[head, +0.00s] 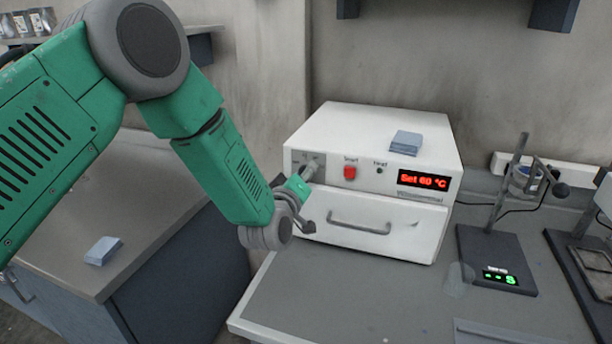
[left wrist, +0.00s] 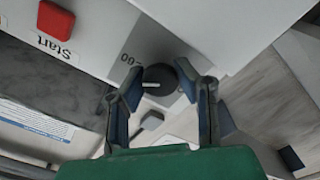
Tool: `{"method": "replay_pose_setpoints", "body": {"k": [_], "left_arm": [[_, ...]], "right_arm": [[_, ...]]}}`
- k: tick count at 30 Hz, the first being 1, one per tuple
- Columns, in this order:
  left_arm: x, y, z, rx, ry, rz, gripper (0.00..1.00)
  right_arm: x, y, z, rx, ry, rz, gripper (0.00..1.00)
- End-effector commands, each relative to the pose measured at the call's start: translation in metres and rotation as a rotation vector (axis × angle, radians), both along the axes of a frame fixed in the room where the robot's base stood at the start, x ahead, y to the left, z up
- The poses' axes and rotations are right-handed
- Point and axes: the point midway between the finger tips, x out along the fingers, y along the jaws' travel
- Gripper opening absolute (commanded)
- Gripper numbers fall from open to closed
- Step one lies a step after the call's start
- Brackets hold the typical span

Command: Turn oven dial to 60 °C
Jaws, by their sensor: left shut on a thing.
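The white oven (head: 375,165) stands on the grey bench in the head view. The dial (head: 311,168) is at the left end of the oven's front panel, mostly covered by my left gripper (head: 303,185). In the left wrist view, the dark round dial (left wrist: 163,82) with a pale mark sits between the two fingers of my left gripper (left wrist: 165,88), which is shut on it. The red Start button (head: 350,172) is right of the dial; it also shows in the left wrist view (left wrist: 55,20). My right gripper is not in view.
A drawer handle (head: 358,222) sticks out below the panel. A blue-grey block (head: 406,143) lies on the oven's top. A stand with a green-lit base (head: 497,262) is to the right. The bench front (head: 330,300) is mostly clear.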

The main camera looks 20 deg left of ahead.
Motion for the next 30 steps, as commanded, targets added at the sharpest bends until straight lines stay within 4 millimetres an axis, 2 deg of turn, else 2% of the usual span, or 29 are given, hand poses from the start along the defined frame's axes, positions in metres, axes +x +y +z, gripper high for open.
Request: {"method": "replay_pose_setpoints", "body": {"k": [9,15,30], "left_arm": [[-0.0013,0.0000,-0.0041,0.205,0.000,-0.001,0.00],[-0.0014,-0.0002,-0.0037,0.282,-0.002,-0.001,0.00],[-0.0018,-0.0001,-0.0042,0.316,-0.001,-0.001,0.00]], "right_arm": [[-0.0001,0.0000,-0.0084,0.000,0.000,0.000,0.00],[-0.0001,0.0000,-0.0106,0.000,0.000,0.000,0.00],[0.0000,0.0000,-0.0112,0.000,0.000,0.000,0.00]]}}
